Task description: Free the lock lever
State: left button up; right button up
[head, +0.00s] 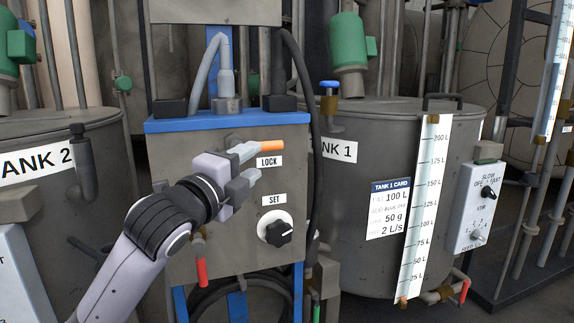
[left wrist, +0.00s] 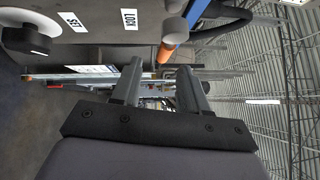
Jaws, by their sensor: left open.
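The lock lever (head: 270,146) has an orange grip and points right from the grey control box, just above the LOCK label (head: 268,161). My left gripper (head: 251,163) is open in front of the box, its upper finger close to the lever's left part. In the left wrist view, the orange lever end (left wrist: 167,52) shows beyond the gap between the open fingers (left wrist: 160,70). Nothing is seen between the fingers; whether a finger touches the lever cannot be told. My right gripper is out of view.
Below the lever is the SET knob (head: 277,232). A red-handled valve (head: 201,270) hangs under my gripper. A black hose (head: 312,120) runs down the box's right side. Tank 1 (head: 345,230) stands to the right, Tank 2 (head: 50,220) to the left.

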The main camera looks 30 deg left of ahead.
aim_at(268, 146)
pick_arm(q)
jog(key=shift+w+r, duration=0.25)
jog(key=shift+r, duration=0.1)
jog(key=shift+w+a+r+b, duration=0.1)
jog(key=shift+w+r+b, duration=0.1)
jog(key=shift+w, duration=0.9)
jog(key=shift+w+a+r+b, duration=0.1)
jog(key=shift+w+b, duration=0.1)
jog(key=shift+w, duration=0.9)
jog(key=shift+w+a+r+b, duration=0.1)
jog(key=shift+w+r+b, duration=0.1)
jog(key=shift+w, duration=0.9)
jog(key=shift+c, duration=0.2)
grip_shut()
